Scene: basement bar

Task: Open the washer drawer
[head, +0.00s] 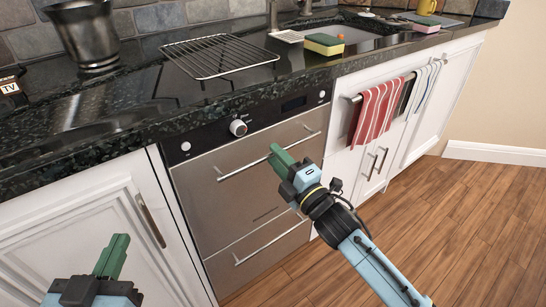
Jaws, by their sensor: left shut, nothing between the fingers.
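The washer (225,200) is a stainless steel front under the black counter, with a dark control strip and a round knob (238,128). It has an upper drawer with a long bar handle (245,167) and a lower one with its own handle (270,242). Both drawers look closed. My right gripper (276,151) overlaps the middle of the upper handle in the head view and hides part of it; whether its fingers are around the bar I cannot tell. My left gripper (117,239) is shut and empty at the lower left, in front of the white cabinet.
White cabinet doors (115,215) flank the washer. A red striped towel (377,110) hangs on a rail at right. On the counter (75,130) are a wire rack (218,56), a dark metal pot (87,35) and a sponge (324,44). The wooden floor (460,230) at right is clear.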

